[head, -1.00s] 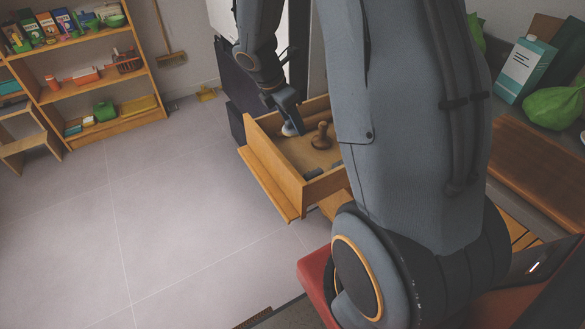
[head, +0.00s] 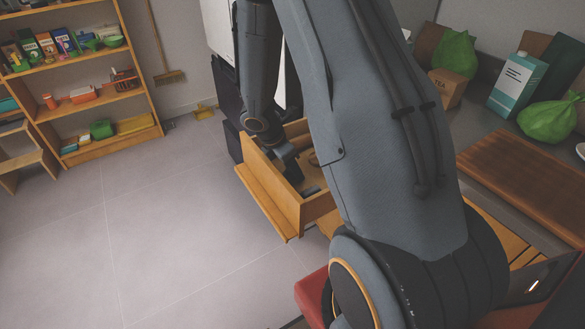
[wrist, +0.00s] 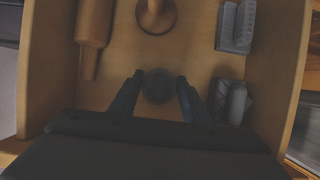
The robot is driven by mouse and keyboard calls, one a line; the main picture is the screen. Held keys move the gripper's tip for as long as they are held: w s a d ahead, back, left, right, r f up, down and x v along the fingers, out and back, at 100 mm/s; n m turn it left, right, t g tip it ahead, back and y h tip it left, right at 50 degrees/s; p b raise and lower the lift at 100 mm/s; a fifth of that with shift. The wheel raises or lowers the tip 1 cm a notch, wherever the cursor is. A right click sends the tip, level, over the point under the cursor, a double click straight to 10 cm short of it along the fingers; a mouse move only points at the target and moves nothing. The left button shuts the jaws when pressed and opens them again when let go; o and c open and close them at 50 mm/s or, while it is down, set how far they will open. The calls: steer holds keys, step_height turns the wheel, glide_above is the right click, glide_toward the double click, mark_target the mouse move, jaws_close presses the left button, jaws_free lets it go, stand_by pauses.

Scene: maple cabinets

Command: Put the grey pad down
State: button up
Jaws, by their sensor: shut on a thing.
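My gripper (wrist: 160,78) is inside the open wooden drawer (head: 262,185). Its two fingers stand on either side of a dark grey round thing (wrist: 158,88), which looks like the grey pad, and are shut on it. The pad is in shadow, and I cannot tell whether it touches the drawer floor (wrist: 190,60). In the head view, my gripper (head: 291,170) reaches down into the drawer, and the pad is hidden there.
In the drawer lie a wooden rolling-pin-like thing (wrist: 93,25), a round wooden-handled thing (wrist: 155,14), a ridged grey block (wrist: 237,26) and a shadowed grey object (wrist: 231,102) close right of my fingers. Drawer walls (wrist: 283,70) enclose the space. A shelf (head: 95,103) stands far left.

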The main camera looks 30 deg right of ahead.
steer(key=shift+f, duration=0.15)
steer(key=o, duration=0.9)
steer(key=shift+o, duration=0.2)
steer(key=shift+r, duration=0.45)
steer(key=v, duration=1.1)
steer(key=s+a+r+m+y, duration=0.2)
steer(key=s+a+m, duration=0.3)
steer(key=s+m, duration=0.2)
steer(key=s+a+r+m+y, duration=0.2)
steer(key=s+a+m, duration=0.4)
steer(key=m, duration=0.5)
steer(key=shift+s+r+y+b, duration=0.2)
steer(key=shift+s+y+b, duration=0.1)
steer(key=shift+s, duration=0.7)
